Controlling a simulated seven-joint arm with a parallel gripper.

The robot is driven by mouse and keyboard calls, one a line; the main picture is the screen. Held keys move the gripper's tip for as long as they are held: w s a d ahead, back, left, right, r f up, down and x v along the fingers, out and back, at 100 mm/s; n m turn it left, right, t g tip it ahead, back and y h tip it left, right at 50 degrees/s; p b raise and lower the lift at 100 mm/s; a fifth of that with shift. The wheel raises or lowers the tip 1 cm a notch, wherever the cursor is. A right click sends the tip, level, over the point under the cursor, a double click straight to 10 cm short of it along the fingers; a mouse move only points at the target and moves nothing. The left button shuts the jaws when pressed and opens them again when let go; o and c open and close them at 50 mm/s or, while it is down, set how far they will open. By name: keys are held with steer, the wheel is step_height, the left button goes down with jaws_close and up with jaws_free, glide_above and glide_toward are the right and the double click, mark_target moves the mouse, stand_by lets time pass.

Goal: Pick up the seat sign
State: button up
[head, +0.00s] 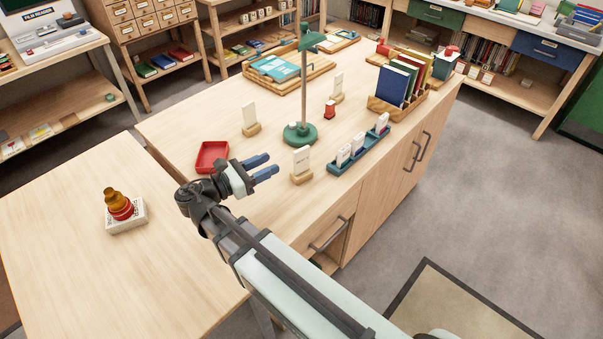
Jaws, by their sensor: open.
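White cards in small wooden stands, which look like seat signs, stand upright on the wooden cabinet top. The nearest seat sign (301,162) is just right of my gripper, near the cabinet's front edge. A second sign (250,114) stands farther back, right of the red tray. A third sign (338,83) is beyond the green lamp. Which one the task means I cannot tell. My gripper (273,165) has blue fingers, open and empty, with their tips pointing right toward the nearest sign. A gap shows between fingertips and sign.
The green lamp (303,131) stands close behind the nearest sign. A blue tray with cards (343,167) lies right of it. The red tray (212,157) is behind my gripper. A wooden book rack (399,108) stands farther right. The left table holds a stacked object (118,204).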

glide_toward(307, 146)
steer(key=x, duration=0.5)
steer(key=shift+x, duration=2.45)
steer(key=shift+f, duration=0.15)
jaws_close()
